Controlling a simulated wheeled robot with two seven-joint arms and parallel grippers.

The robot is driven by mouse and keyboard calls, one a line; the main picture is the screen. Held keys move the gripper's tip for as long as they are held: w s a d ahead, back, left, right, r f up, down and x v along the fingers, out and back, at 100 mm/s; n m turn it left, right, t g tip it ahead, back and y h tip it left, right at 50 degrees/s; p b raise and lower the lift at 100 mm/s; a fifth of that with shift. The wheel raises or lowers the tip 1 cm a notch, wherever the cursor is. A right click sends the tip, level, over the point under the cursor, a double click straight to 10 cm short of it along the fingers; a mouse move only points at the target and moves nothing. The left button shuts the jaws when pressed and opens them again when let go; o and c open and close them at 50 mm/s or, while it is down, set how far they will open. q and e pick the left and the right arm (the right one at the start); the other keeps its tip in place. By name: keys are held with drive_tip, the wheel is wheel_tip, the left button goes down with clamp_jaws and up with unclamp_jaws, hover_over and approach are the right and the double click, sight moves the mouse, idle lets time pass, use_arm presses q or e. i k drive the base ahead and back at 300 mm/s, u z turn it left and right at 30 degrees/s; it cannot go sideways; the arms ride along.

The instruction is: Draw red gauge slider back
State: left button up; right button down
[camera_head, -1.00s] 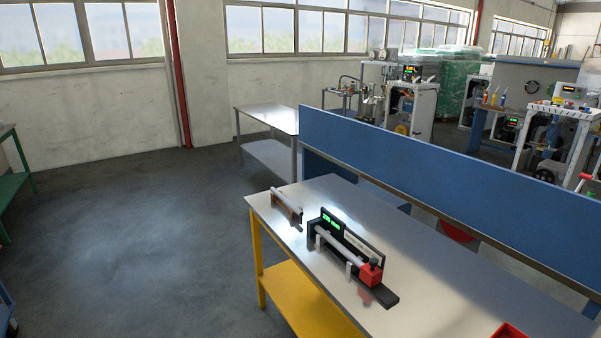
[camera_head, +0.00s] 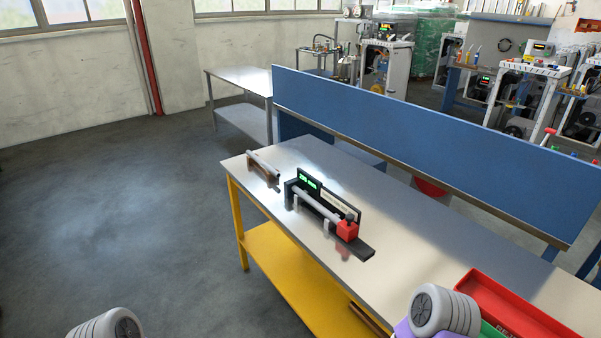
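The gauge (camera_head: 307,187) stands on the grey workbench top, with a dark back plate, a green lit display and a dark base. A pale cylindrical rod lies along it. The red slider (camera_head: 347,229) with a dark knob on top sits at the gauge's near right end, by the end of the rod. Parts of my arms show at the bottom left and bottom right edges, well short of the gauge. Neither gripper's fingers are in view.
A holder with another rod (camera_head: 263,167) stands left of the gauge. A red bin (camera_head: 512,308) is on the bench at lower right, beside a green one. A blue panel (camera_head: 420,145) runs along the bench's back. The bench top (camera_head: 423,228) right of the gauge is clear.

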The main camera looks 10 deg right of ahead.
sight(347, 230)
drive_tip(key=z, duration=0.1)
drive_tip(key=k, duration=0.95)
drive_tip(key=u, duration=0.8)
drive_tip(key=i, duration=0.8)
drive_tip(key=z, duration=0.65)
drive_tip(key=i, duration=0.5)
drive_tip(key=z, duration=0.5)
